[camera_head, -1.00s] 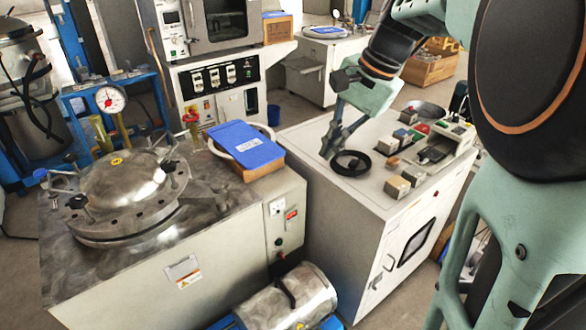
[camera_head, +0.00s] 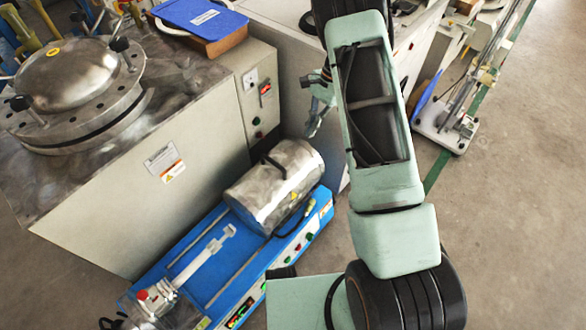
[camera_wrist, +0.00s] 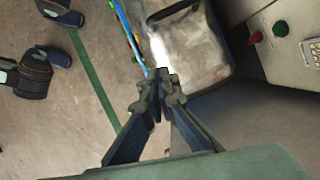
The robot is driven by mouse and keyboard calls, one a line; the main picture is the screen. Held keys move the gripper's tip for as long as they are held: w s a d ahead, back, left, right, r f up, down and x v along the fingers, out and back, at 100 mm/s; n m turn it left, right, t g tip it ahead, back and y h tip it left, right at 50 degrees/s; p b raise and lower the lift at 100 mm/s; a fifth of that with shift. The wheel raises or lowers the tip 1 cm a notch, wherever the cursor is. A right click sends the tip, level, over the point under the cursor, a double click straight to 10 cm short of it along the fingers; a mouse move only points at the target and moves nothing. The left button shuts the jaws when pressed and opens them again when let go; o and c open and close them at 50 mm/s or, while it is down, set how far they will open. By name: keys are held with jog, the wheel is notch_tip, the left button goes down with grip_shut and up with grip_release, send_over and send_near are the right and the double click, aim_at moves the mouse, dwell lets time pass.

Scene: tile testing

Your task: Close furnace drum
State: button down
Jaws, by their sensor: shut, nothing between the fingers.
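The furnace drum (camera_head: 276,187) is a shiny metal cylinder lying on a long blue base (camera_head: 200,262) in the head view. It has a dark handle across its top and a yellow label. I cannot tell whether its halves are apart. My gripper (camera_head: 311,130) is above and behind the drum's right end, partly hidden by my arm. It is shut and empty, pointing down. In the wrist view my gripper (camera_wrist: 162,78) shows in front of the drum's metal surface (camera_wrist: 188,35); I cannot tell whether they touch.
A cabinet with a round bolted metal lid (camera_head: 72,78) stands left of the drum. A blue folder on a box (camera_head: 203,18) lies on its back corner. A cabinet with red and green buttons (camera_wrist: 268,33) is close by in the wrist view. The floor (camera_head: 500,230) to the right is open.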

notch_tip(320, 180, down, 3)
jog(key=b, duration=0.2)
send_over(292, 174)
jog(key=w+d, duration=0.2)
jog(key=d, duration=0.1)
notch_tip(292, 174, down, 9)
jog(key=shift+r, duration=0.1)
jog(key=shift+s+a+r, duration=0.2)
jog(key=shift+s+a, duration=0.45)
jog(key=shift+a, duration=0.35)
jog(key=shift+s+a, duration=0.35)
jog(key=shift+a, duration=0.15)
jog(key=s+a, duration=2)
jog(key=shift+p, duration=0.3)
